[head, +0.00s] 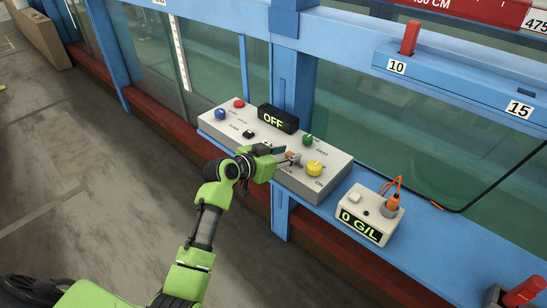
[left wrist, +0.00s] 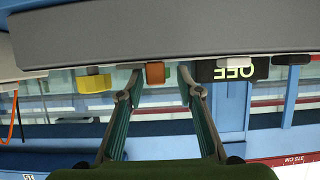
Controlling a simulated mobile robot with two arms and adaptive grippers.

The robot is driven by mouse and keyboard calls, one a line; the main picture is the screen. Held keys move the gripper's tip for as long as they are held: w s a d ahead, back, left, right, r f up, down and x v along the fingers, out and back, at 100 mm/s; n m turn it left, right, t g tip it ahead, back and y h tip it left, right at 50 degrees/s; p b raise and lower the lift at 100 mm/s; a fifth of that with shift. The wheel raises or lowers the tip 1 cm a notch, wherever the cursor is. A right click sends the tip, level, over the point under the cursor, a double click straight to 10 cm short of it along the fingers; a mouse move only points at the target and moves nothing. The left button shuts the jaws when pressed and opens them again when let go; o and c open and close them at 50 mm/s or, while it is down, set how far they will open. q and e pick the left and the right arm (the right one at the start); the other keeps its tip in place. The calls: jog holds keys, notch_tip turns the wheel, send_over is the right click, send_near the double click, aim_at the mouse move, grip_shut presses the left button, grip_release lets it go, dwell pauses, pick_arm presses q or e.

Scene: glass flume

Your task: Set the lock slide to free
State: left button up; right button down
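The grey control box (head: 225,133) stands on the blue ledge, with a black display (head: 278,119) reading OFF. The lock slide appears to be the small orange-brown knob (head: 291,154) on the box's top, beside partly covered lettering; it shows more clearly in the left wrist view (left wrist: 155,73). My left gripper (head: 287,157) is at the knob, its fingers open on either side (left wrist: 160,88). The knob sits nearer the left finger in that upside-down view, and I see a gap to the other finger. The slide's track and setting are hidden. My right gripper is not in view.
On the box are a yellow knob (head: 314,168) close by, a green knob (head: 308,140), a blue knob (head: 220,114) and a red button (head: 239,103). A small meter (head: 367,215) reading 0 G/L stands to the right. Glass panes rise behind.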

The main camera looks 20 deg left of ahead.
pick_arm(q)
jog(key=v, duration=1.1)
jog(key=shift+f, duration=0.1)
jog(key=s+a+f+n+g+y, duration=0.1)
jog(key=s+f+g, duration=0.1)
jog(key=f, duration=1)
jog(key=s+a+f+n+g+y, duration=0.1)
jog(key=f+n, duration=0.1)
jog(key=f, duration=0.9)
jog(key=s+f+g+y, duration=0.1)
jog(key=s+f, duration=0.4)
jog(key=f, duration=0.3)
jog(key=s+f+g+y, duration=0.1)
jog(key=s+f+g, duration=0.1)
jog(key=s+f, duration=0.45)
jog(key=s+d+f+g, duration=0.1)
jog(key=s+f+g, duration=0.1)
jog(key=s+f, duration=0.5)
jog(key=s+d+f+m+g, duration=0.1)
jog(key=s+f, duration=0.6)
jog(key=s, duration=1)
jog(key=s+d+f+g, duration=0.2)
jog(key=s+f, duration=0.6)
jog(key=s, duration=0.4)
jog(key=shift+s+g+y, duration=0.3)
jog(key=shift+s, duration=0.05)
